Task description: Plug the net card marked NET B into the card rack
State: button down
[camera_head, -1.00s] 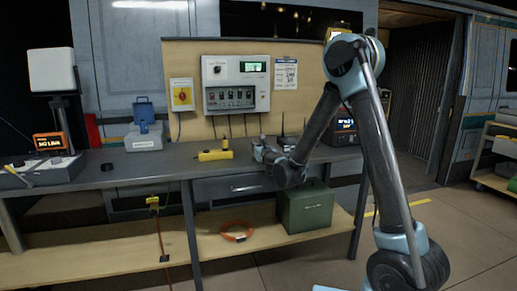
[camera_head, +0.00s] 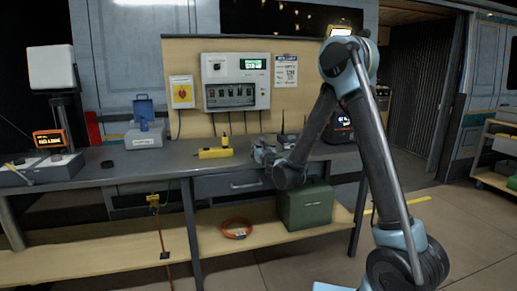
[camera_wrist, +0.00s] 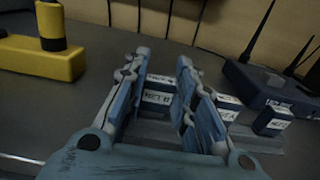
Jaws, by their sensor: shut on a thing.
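In the wrist view my gripper (camera_wrist: 160,78) is shut on a dark card (camera_wrist: 158,90) with a white label, which seems to read NET B. The card sits between the two fingers, low over the bench, and its lower part is hidden. A second labelled card (camera_wrist: 229,106) is just right of the right finger, and a third (camera_wrist: 272,122) is further right. A grey holder base (camera_wrist: 262,145) lies under them. I cannot tell whether the held card touches it. In the head view my gripper (camera_head: 262,153) is at the bench's back, and the card is too small to make out.
A dark blue router (camera_wrist: 275,90) with upright antennas stands behind the cards on the right. A yellow block (camera_wrist: 40,60) with a yellow and black cylinder is at the left. A wall panel (camera_head: 236,82) hangs behind.

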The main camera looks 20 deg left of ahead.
jog(key=shift+f, duration=0.25)
jog(key=c, duration=1.2)
grip_release()
jog(key=shift+c, duration=0.2)
jog(key=v, duration=1.2)
jog(key=shift+d+f, duration=0.1)
